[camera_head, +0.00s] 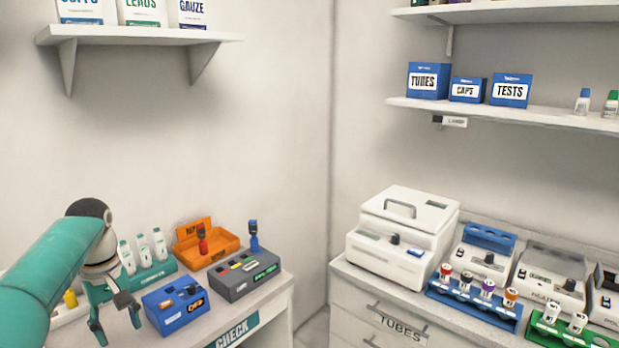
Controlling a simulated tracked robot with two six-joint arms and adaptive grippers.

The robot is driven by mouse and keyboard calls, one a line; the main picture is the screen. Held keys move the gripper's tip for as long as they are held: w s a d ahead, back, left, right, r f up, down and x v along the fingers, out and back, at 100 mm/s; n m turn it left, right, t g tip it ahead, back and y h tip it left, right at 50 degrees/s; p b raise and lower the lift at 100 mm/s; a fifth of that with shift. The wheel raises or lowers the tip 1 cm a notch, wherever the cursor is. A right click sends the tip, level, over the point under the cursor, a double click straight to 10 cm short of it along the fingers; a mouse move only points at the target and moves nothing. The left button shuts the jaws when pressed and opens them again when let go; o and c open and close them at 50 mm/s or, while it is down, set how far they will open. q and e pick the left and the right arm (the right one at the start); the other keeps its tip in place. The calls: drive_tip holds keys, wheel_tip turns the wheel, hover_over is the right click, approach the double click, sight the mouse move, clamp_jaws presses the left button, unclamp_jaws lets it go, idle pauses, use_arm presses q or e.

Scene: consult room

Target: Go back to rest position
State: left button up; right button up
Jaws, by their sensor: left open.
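My left arm comes in from the left, over the left counter. My left gripper (115,318) points down at the counter's front left, beside a blue device (178,305). Its two fingers are apart and I see nothing between them. My right gripper is not in the picture.
The left counter also holds a grey box (245,275), an orange bin (207,246) and a green rack (150,274) of white bottles. The right counter holds a white machine (402,236), a blue tube rack (474,303) and a green rack (568,332). Shelves (140,33) hang above.

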use_arm(q)
drive_tip(key=s+d+f+m+g, duration=0.1)
drive_tip(key=s+d+f, duration=0.15)
drive_tip(key=f, duration=0.35)
drive_tip(key=s+d+f+m+g+h, duration=0.1)
drive_tip(key=d+f+g, duration=0.15)
drive_tip(key=f, duration=0.45)
drive_tip(key=s+d+f+m, duration=0.1)
drive_tip(key=d+f, duration=0.3)
drive_tip(key=f, duration=0.2)
drive_tip(key=s+d+f+m+t+h, duration=0.1)
drive_tip(key=s+d+f, duration=0.45)
drive_tip(key=s, duration=0.25)
drive_tip(key=s+d+f+m+h, duration=0.1)
drive_tip(key=s+d+f+m, duration=0.1)
drive_tip(key=s+d+f, duration=0.45)
drive_tip(key=s+d+f+m+t+h, duration=0.1)
drive_tip(key=s+d+f, duration=0.3)
drive_tip(key=s+f, duration=0.45)
drive_tip(key=shift+w+a+r+m+t, duration=0.1)
drive_tip(key=shift+w+r+m+t, duration=0.1)
drive_tip(key=shift+w+t, duration=0.3)
drive_tip(key=shift+w+a+r+m+t, duration=0.1)
drive_tip(key=shift+w+r+t, duration=0.15)
drive_tip(key=shift+w+t, duration=0.25)
drive_tip(key=shift+w+a+r+m+t, duration=0.1)
drive_tip(key=shift+w+r+t, duration=0.1)
drive_tip(key=shift+w+t, duration=0.25)
